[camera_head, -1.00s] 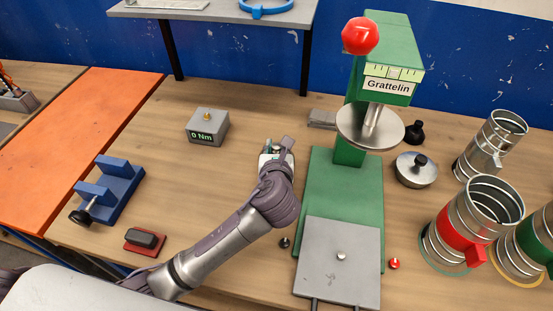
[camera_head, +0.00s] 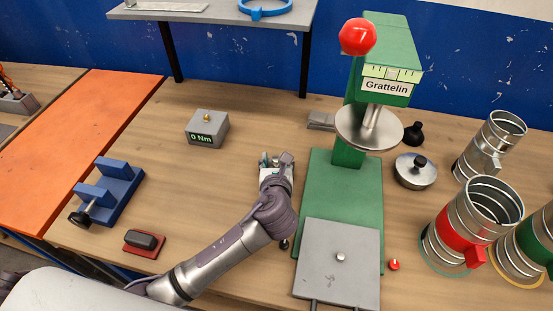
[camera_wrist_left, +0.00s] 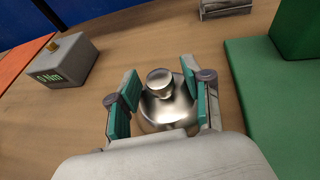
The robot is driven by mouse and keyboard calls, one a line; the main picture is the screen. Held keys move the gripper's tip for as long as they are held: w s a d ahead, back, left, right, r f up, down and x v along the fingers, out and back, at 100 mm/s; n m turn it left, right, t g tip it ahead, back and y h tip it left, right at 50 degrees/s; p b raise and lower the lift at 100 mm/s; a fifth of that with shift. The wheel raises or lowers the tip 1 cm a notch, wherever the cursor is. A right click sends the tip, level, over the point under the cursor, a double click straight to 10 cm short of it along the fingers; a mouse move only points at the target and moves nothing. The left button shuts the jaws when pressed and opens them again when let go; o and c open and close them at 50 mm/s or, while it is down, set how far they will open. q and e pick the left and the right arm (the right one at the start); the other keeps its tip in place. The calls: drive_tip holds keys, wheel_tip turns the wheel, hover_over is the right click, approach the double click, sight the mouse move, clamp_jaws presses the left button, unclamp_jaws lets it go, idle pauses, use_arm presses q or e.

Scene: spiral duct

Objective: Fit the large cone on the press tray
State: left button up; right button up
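A shiny silver piece with a round knob on top and a wider rounded body (camera_wrist_left: 163,105), seemingly the large cone, stands on the table in the left wrist view. My left gripper (camera_wrist_left: 158,78) is open, its teal-padded fingers on either side of this piece; whether they touch it I cannot tell. In the head view my left gripper (camera_head: 276,160) is left of the green press, pointing away from me, and hides the piece. The press tray (camera_head: 335,285) is a grey square plate with a small pin, at the front of the press. My right gripper is not in view.
The green press (camera_head: 340,185) has a red ball lever and a round steel disc. A steel lid with a black knob (camera_head: 416,172) and several duct pieces (camera_head: 473,220) stand right. A 0 Nm box (camera_head: 207,127) and blue clamp (camera_head: 110,190) stand left.

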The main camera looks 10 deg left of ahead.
use_arm(q)
drive_tip(key=shift+r, duration=0.15)
drive_tip(key=v, duration=1.1)
drive_tip(key=shift+s, duration=0.2)
drive_tip(key=shift+s+r, duration=0.2)
drive_tip(key=shift+s, duration=0.05)
drive_tip(key=shift+r, duration=0.1)
